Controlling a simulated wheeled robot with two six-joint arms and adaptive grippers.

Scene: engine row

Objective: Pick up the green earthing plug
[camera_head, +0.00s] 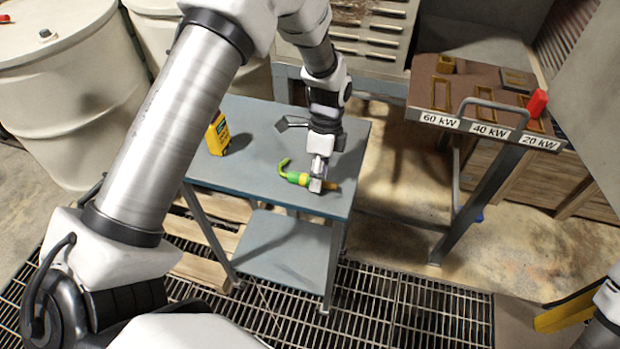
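The green earthing plug (297,178) lies on the blue-grey table (255,118), near its right front part. It has a curved green tail at its left, a yellow band, and a copper-coloured tip showing at its right. My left gripper (317,184) points down over the plug from above. Its fingers cover the plug's middle, with green showing to the left and copper to the right. Whether the fingers are closed on the plug or only around it cannot be told. My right gripper is out of view; only part of my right arm shows at the lower right edge.
A yellow meter-like box (217,134) stands at the table's left. A trolley (427,92) marked 60 kW, 40 kW and 20 kW stands at right, with a red piece (537,102) on it. White drums (60,100) stand at left. The table's middle is mostly clear.

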